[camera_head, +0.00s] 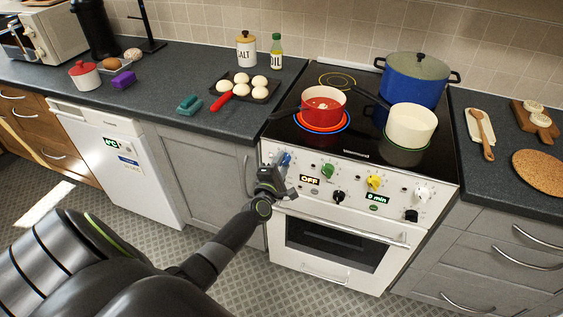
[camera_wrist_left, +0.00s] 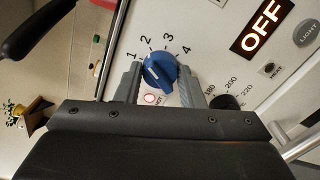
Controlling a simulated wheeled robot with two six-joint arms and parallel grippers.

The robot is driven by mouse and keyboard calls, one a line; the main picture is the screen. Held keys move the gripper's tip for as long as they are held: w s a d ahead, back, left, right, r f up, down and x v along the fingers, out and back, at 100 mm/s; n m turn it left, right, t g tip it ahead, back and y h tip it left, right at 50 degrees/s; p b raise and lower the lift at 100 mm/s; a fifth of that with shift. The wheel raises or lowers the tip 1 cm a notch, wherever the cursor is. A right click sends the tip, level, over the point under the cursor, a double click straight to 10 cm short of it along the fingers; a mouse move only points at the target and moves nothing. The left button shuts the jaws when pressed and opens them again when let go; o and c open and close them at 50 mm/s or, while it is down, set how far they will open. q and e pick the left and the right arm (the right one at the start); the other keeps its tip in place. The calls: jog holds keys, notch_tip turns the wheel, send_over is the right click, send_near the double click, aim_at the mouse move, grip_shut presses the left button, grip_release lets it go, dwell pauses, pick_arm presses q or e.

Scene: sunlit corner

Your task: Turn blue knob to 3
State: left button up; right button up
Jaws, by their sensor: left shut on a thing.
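The blue knob (camera_head: 285,158) is at the left end of the white stove panel, partly hidden by my left gripper (camera_head: 274,180). In the left wrist view the blue knob (camera_wrist_left: 159,71) sits between the two grey fingers of my left gripper (camera_wrist_left: 164,82), which is shut on it. The numbers 1, 2, 3 and 4 arc around the knob's upper side. A ridge crosses the knob's face, but I cannot tell exactly which number it points to. My right gripper is not in view.
The panel also has a green knob (camera_head: 327,171), a yellow knob (camera_head: 374,183), a white knob (camera_head: 421,194) and black knobs. An "OFF" display (camera_wrist_left: 262,26) is close by. A red pot (camera_head: 324,104) stands on a glowing burner. The oven handle (camera_head: 345,230) runs below.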

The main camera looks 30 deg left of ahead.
pick_arm(q)
jog(key=m+p, duration=0.2)
jog(key=m, duration=0.3)
jog(key=shift+m, duration=0.3)
jog(key=shift+f+m+p, duration=0.1)
jog(key=shift+m+p, duration=0.6)
jog(key=shift+m, duration=1.4)
jog(key=o, duration=1)
jog(key=shift+s, duration=0.1)
